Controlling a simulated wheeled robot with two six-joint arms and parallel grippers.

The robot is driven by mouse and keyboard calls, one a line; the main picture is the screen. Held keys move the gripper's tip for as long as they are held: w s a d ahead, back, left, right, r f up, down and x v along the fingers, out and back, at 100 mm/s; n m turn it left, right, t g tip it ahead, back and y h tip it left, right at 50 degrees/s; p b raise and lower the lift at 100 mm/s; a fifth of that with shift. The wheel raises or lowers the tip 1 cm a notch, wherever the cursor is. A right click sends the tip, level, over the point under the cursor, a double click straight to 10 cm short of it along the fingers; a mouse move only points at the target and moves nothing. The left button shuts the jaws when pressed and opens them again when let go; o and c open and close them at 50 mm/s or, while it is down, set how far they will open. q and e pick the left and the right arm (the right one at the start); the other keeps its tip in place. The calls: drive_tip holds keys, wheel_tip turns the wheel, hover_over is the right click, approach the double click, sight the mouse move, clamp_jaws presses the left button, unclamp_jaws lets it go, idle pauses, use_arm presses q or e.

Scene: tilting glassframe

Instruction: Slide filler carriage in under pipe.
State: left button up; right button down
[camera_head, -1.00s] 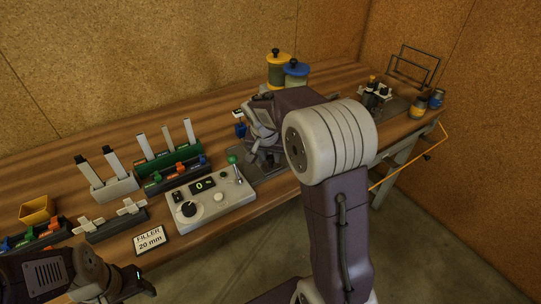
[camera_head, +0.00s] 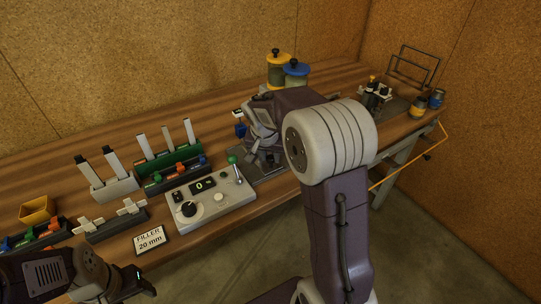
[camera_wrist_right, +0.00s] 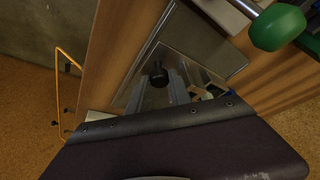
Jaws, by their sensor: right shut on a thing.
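My right gripper (camera_head: 256,152) is low over a grey metal plate (camera_head: 272,168) behind the control box, largely hidden by my own arm. In the right wrist view a black round knob (camera_wrist_right: 158,76) stands on grey metal just beyond the gripper. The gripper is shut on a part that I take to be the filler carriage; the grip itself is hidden. A blue part with a white top (camera_head: 239,127) shows just left of the gripper. I cannot make out the pipe clearly. My left gripper (camera_head: 140,284) is at the lower left; its jaws are not clear.
A control box (camera_head: 211,198) with a green-knobbed lever (camera_head: 233,161) stands close left of the right gripper. Racks of tools (camera_head: 170,165), a yellow bin (camera_head: 38,210) and a filler sign (camera_head: 150,240) are farther left. Yellow and blue jars (camera_head: 295,75) stand behind.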

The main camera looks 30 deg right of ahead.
sight(281, 164)
drive_tip(key=d, duration=0.2)
drive_tip(key=d+p, duration=0.1)
drive_tip(key=d, duration=0.1)
drive_tip(key=shift+w+r, duration=0.1)
drive_tip(key=shift+w, duration=0.1)
drive_tip(key=shift+d, duration=0.3)
drive_tip(key=shift+a, duration=0.1)
drive_tip(key=c, duration=1.5)
unclamp_jaws()
